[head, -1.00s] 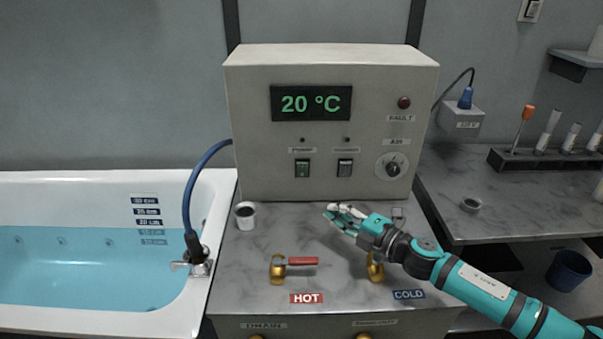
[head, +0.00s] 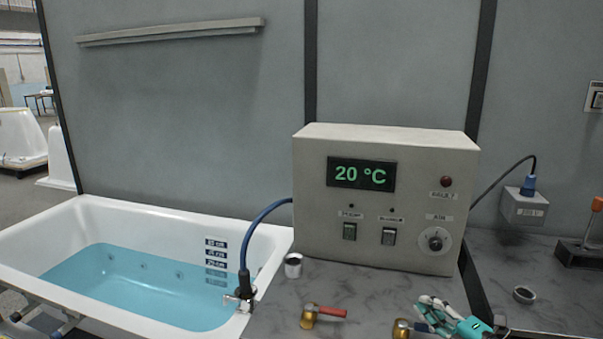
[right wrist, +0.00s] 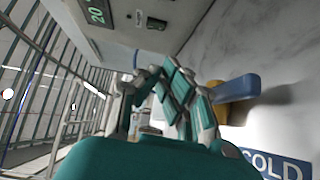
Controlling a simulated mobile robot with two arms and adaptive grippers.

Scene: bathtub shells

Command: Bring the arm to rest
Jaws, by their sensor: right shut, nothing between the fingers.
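My right gripper (head: 428,312) is at the lower right of the head view, over the grey marbled counter, close to the brass cold valve (head: 401,329). Its teal and grey fingers (right wrist: 168,92) are shut and empty. In the right wrist view the cold valve's blue lever (right wrist: 237,90) lies just right of the fingers. I cannot tell whether they touch. The lower part of my right arm is cut off by the head view's bottom edge. My left gripper is not in view.
A control box (head: 386,200) reading 20 °C stands behind. The hot valve (head: 309,317) with a red lever is left of my right gripper. A small cup (head: 293,265) is near the box. A filled bathtub (head: 130,220) is at left.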

